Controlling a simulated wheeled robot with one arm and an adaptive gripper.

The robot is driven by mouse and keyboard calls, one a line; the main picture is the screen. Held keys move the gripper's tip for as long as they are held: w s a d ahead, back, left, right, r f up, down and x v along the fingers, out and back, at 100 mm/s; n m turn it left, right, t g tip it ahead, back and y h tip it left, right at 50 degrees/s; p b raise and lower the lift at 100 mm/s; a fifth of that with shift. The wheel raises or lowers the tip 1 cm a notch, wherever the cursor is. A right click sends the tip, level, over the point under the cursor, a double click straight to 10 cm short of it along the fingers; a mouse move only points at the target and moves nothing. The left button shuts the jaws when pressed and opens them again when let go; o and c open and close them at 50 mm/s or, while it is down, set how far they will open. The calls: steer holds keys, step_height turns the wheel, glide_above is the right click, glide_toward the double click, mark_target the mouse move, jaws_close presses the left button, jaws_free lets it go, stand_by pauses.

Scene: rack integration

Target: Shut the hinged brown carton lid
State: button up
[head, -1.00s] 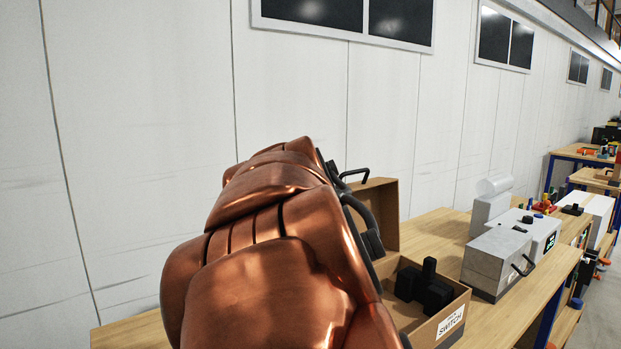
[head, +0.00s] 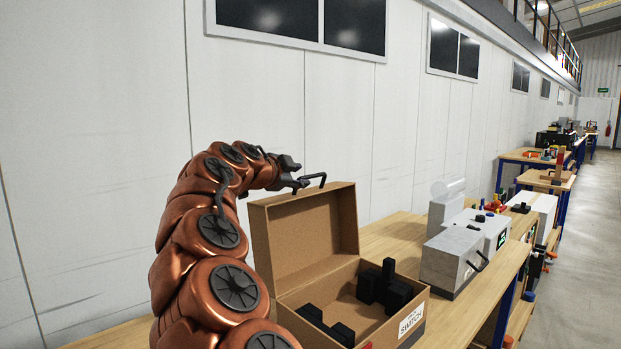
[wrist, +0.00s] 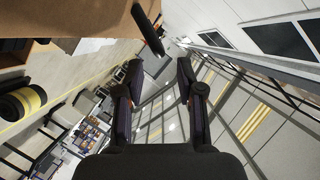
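The brown carton (head: 413,297) stands on the wooden bench in the head view, with its hinged lid (head: 306,236) open and roughly upright at the back. A black handle (head: 314,178) sticks up from the lid's top edge; it also shows in the wrist view (wrist: 149,29), beside the brown lid (wrist: 60,18). My gripper (wrist: 159,68) is open with nothing between its fingers. It is at the lid's top edge, close to the handle, which appears just beyond the fingertips. Whether it touches the handle is unclear.
Black blocks (head: 383,286) lie inside the carton, along with dark foam-like pieces. A grey box with a handle (head: 454,262) stands to the right of the carton on the bench (head: 400,236). A white wall rises behind.

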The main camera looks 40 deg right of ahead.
mark_target(307, 177)
steer(key=shift+p+x, duration=1)
steer(key=shift+x, duration=2.4)
steer(key=shift+r, duration=0.1)
steer(key=shift+c, duration=0.4)
jaws_close()
